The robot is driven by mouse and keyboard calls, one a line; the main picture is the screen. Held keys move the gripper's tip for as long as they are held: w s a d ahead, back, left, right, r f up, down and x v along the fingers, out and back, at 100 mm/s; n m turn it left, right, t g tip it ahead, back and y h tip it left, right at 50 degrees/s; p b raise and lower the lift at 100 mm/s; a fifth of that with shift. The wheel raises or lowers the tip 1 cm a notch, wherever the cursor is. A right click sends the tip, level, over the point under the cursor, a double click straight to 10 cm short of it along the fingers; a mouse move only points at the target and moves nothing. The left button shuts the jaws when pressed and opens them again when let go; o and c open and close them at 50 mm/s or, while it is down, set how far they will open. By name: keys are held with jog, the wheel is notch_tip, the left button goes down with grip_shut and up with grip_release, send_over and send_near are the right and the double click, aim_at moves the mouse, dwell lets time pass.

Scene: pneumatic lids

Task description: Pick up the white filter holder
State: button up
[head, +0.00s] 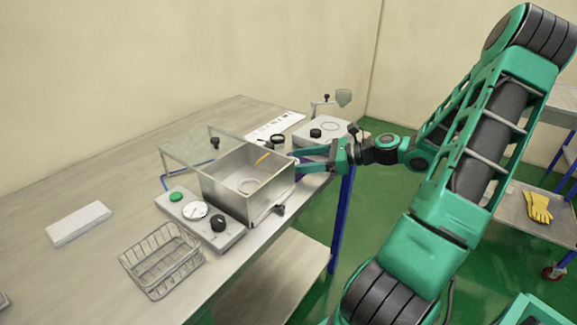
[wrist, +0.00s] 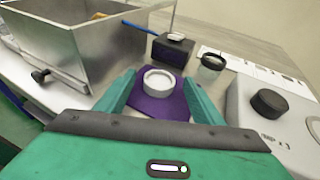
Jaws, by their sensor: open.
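The white filter holder (wrist: 159,81) is a short white ring-shaped cup. In the wrist view it sits upright on a purple mat (wrist: 160,105). My gripper (wrist: 162,85) is open, with one green finger on each side of the holder. I cannot tell whether the fingers touch it. In the head view my gripper (head: 316,161) reaches in from the right, just beyond the metal box. The holder is hard to make out there, mostly hidden by the fingers and box.
The open metal box (head: 248,182) with a raised clear lid (head: 200,146) stands close left of my gripper. A black block (wrist: 173,50), a small jar (wrist: 211,66) and a grey unit with a black knob (wrist: 268,103) are near. A wire basket (head: 161,260) stands at the front.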

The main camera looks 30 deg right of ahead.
jog(key=shift+c, duration=0.2)
jog(key=c, duration=1.1)
jog(key=shift+o, duration=0.2)
jog(key=shift+r, duration=0.1)
